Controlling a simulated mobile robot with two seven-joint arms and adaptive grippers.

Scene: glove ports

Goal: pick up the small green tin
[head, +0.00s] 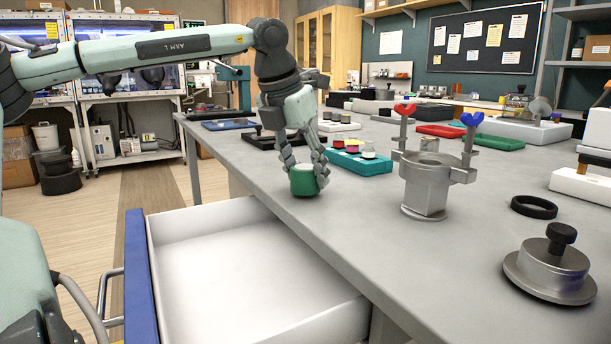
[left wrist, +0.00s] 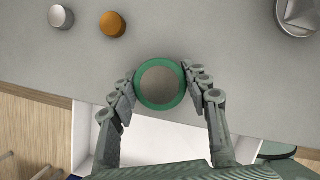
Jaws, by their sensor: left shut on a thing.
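The small green tin (head: 304,182) is at the near left edge of the grey table, with a green side and a greyish top. My left gripper (head: 308,172) comes down on it from above and is shut on it, one finger on each side. In the left wrist view the tin (left wrist: 160,83) shows from above as a green ring around a grey-brown disc, between the fingers of my left gripper (left wrist: 160,92). I cannot tell whether the tin touches the table or is just clear of it. My right gripper is not in view.
An open white drawer (head: 152,242) with a blue front (head: 138,275) juts out below the table edge. A metal fixture (head: 424,185) with red and blue handles stands right of the tin. A teal tray (head: 360,165) with small jars lies behind it. A black ring (head: 533,207) and knobbed metal lid (head: 549,270) lie nearer right.

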